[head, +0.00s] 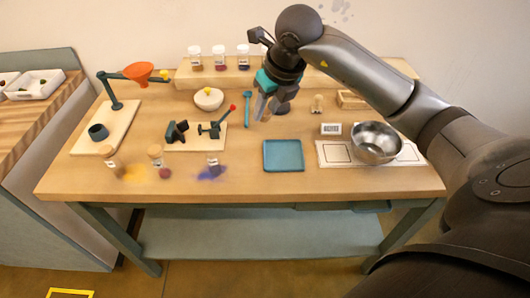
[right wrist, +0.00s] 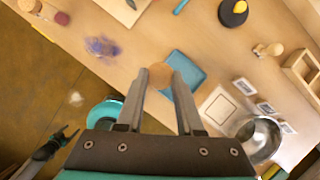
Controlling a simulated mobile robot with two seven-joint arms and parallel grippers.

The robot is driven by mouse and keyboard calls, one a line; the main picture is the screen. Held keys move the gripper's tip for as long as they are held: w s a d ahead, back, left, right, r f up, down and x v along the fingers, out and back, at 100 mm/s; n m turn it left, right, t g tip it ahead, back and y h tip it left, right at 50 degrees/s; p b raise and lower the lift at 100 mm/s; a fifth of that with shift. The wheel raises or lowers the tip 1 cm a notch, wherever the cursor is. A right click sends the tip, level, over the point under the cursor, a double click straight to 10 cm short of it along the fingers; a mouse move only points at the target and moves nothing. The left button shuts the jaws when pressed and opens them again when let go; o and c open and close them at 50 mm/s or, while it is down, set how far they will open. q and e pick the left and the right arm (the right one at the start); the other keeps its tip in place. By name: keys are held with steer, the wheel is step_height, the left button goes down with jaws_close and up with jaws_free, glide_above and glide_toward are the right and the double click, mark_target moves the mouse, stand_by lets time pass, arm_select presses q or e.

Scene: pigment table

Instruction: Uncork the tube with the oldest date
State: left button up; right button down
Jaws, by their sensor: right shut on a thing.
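My right gripper (head: 264,108) is above the middle of the table. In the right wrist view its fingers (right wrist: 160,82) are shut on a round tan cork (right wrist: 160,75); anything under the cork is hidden. Along the table's front left stand a corked tube with a yellow smear (head: 113,162), a corked tube with red contents (head: 157,161) and a tube by a purple smear (head: 213,164). That third tube shows no cork. Dates are too small to read. A dark jointed part at the lower left of the right wrist view looks like my left gripper (right wrist: 58,140), small and unclear.
Three jars (head: 220,58) stand on the back shelf. A blue tray (head: 284,155) lies at the front middle, with a metal bowl (head: 376,143) to its right.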

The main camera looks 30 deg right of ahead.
mark_target(263, 156)
step_height(263, 156, down, 13)
steer(key=shift+f+b, duration=0.1)
steer(key=shift+b, duration=0.7)
steer(key=shift+f, duration=0.1)
steer(key=c, duration=0.5)
jaws_free()
steer(key=shift+c, duration=0.2)
